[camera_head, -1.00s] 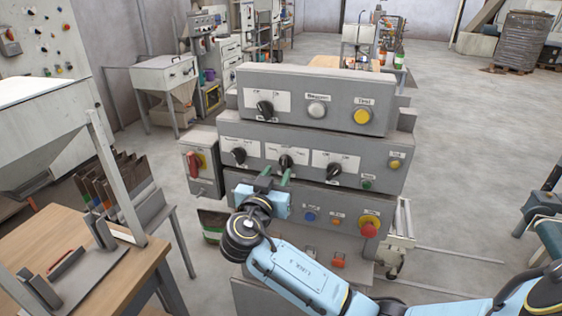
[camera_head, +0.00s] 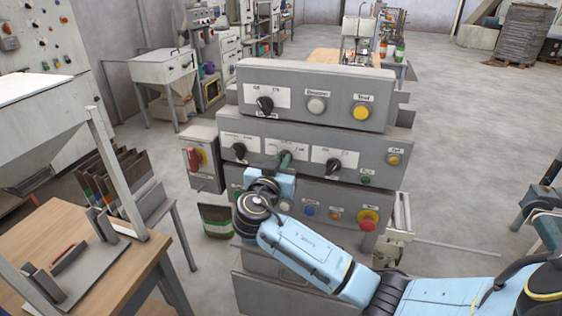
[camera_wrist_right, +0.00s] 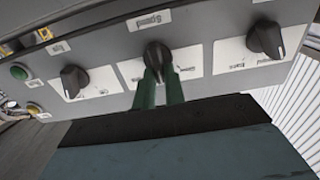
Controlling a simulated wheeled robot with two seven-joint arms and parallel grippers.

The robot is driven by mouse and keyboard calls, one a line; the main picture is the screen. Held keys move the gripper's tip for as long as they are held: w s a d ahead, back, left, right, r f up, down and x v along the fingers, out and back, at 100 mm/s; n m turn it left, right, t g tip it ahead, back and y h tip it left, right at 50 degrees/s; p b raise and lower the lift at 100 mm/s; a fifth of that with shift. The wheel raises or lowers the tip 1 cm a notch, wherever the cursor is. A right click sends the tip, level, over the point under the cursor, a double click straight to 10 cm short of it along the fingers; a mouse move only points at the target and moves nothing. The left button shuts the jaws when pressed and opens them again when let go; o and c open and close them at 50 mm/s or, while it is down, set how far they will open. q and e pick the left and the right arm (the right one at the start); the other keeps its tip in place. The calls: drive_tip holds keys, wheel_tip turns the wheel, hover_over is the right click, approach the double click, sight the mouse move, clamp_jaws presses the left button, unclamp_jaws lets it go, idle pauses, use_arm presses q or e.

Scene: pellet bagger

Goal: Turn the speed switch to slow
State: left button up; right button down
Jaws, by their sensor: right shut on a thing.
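The speed switch is the black knob in the middle of the panel's middle row, on a white label plate (camera_head: 278,151). In the right wrist view the knob (camera_wrist_right: 156,53) sits under a label that reads "Speed" upside down. My right gripper (camera_head: 285,158) reaches up to it from below, and its green fingers are shut on the knob. In the right wrist view the fingertips (camera_wrist_right: 160,74) lie on both sides of the knob's lower part. The knob's exact pointing direction is partly hidden by the fingers. My left gripper is not in view.
Black knobs flank it on the left (camera_head: 238,151) and right (camera_head: 333,160). A red emergency button (camera_head: 368,222) and a blue button (camera_head: 309,211) lie below. A red-handled switch box (camera_head: 199,160) stands left. A wooden table (camera_head: 120,262) is at the lower left.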

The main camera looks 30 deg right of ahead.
drive_tip(key=shift+n, duration=0.3)
drive_tip(key=shift+w+a+n+b, duration=0.1)
drive_tip(key=shift+n+b, duration=0.2)
drive_tip(key=shift+n, duration=0.6)
drive_tip(key=n, duration=0.7)
drive_tip(key=shift+w+a+f, duration=0.2)
drive_tip(key=shift+w, duration=0.05)
drive_tip(key=shift+n, duration=0.4)
drive_tip(key=c, duration=1.5)
unclamp_jaws()
drive_tip(key=shift+o, duration=0.2)
drive_tip(key=shift+a, duration=0.1)
